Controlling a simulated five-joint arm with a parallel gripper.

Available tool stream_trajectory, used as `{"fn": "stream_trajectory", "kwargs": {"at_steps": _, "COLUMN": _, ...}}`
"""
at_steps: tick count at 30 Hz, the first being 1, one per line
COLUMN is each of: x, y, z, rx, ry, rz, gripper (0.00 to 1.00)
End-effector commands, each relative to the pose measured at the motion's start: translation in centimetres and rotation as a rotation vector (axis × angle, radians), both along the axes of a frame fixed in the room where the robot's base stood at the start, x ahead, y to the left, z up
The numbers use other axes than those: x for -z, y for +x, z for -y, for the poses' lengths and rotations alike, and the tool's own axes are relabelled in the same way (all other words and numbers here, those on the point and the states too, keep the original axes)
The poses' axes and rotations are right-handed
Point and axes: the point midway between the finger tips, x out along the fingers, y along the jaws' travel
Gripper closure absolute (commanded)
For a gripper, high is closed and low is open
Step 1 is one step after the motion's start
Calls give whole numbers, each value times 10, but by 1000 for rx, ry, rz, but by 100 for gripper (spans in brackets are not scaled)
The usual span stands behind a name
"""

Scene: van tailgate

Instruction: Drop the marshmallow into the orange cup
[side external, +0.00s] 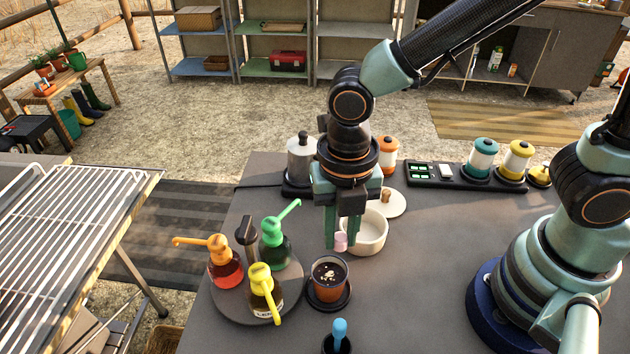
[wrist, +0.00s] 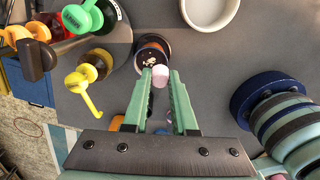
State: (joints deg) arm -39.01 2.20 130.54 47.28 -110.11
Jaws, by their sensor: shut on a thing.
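My gripper (side external: 343,243) points down above the table with its green fingers shut on a pale pink marshmallow (side external: 341,242). In the wrist view, the marshmallow (wrist: 160,77) sits between the fingertips (wrist: 160,80). The orange cup (side external: 329,278) stands upright on a dark coaster at the front of the table, with dark liquid and small pale pieces inside. In the side view, the marshmallow is above and slightly right of the cup. In the wrist view, the cup (wrist: 152,48) shows just past the fingertips, its near side partly hidden by them and the marshmallow.
A white bowl (side external: 373,247) stands behind the gripper. A blue-handled tool (side external: 340,333) stands in front. Canisters (side external: 484,158) line the back right. The table between bowl and my base is clear.

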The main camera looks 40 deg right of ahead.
Motion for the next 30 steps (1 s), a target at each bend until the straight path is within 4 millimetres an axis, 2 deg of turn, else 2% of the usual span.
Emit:
{"fn": "stream_trajectory", "kwargs": {"at_steps": 1, "x": 0, "y": 0, "z": 0, "rx": 0, "ry": 0, "rz": 0, "gripper": 67}}
{"fn": "stream_trajectory", "kwargs": {"at_steps": 3, "x": 0, "y": 0, "z": 0, "rx": 0, "ry": 0, "rz": 0, "gripper": 40}}
{"fn": "stream_trajectory", "kwargs": {"at_steps": 13, "x": -1, "y": 0, "z": 0, "rx": 0, "ry": 1, "rz": 1, "gripper": 40}}
{"fn": "stream_trajectory", "kwargs": {"at_steps": 17, "x": -11, "y": 1, "z": -1, "rx": 0, "ry": 3, "rz": 4, "gripper": 40}}
{"fn": "stream_trajectory", "kwargs": {"at_steps": 30, "x": -94, "y": 1, "z": -1, "rx": 0, "ry": 4, "rz": 5, "gripper": 40}}
